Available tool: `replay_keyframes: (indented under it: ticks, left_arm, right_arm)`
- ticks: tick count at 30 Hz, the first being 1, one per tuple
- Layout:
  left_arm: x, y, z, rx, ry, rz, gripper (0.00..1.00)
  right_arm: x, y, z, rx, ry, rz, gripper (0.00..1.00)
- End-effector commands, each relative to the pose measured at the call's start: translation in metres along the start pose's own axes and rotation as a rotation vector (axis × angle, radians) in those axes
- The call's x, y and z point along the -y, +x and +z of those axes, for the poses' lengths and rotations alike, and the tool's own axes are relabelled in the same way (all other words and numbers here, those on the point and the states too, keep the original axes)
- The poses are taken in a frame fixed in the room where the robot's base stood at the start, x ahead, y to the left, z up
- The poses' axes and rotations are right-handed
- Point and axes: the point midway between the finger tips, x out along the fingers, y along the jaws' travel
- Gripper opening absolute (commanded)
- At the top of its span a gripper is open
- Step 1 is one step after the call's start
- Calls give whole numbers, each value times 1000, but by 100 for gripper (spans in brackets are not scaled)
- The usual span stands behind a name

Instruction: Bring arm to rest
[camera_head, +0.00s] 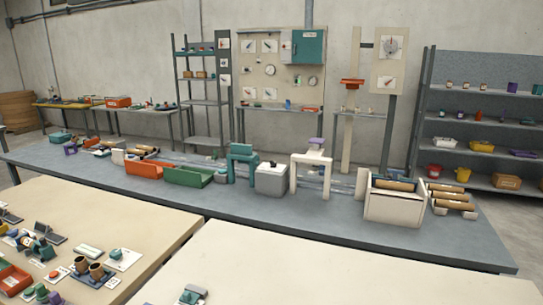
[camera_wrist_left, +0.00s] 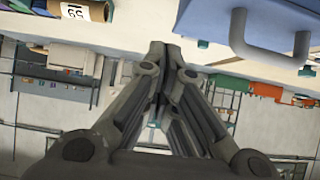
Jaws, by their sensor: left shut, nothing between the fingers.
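My left gripper (camera_wrist_left: 160,48) shows in the left wrist view, its two dark grey fingers together and empty. A cream surface lies across the top of that view, near the fingertips; I cannot tell whether they touch it. Neither of my grippers nor arms can be made out in the head view. My right gripper is in no view.
In the wrist view, a brown roll labelled 59 (camera_wrist_left: 80,10) is at top left and a blue-grey handle (camera_wrist_left: 270,35) at top right. The head view shows a long grey bench (camera_head: 300,215) with machine parts, cream tables (camera_head: 300,270) in front and shelving (camera_head: 480,130) at right.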

Motion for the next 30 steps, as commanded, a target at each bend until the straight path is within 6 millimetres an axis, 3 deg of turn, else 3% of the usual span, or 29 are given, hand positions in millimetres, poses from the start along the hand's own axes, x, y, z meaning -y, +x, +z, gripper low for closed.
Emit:
replay_keyframes:
  ticks: [9,17,24,30]
  left_arm:
    - [-48,-8,30,74,11,16,0]
    - [-93,-32,64,177,11,10,0]
    - [-124,-81,109,342,-24,-38,0]
    - [-133,-128,144,493,-70,-87,0]
  right_arm:
    - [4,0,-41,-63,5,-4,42]
    - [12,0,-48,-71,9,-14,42]
    - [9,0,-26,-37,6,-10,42]
    - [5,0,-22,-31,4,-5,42]
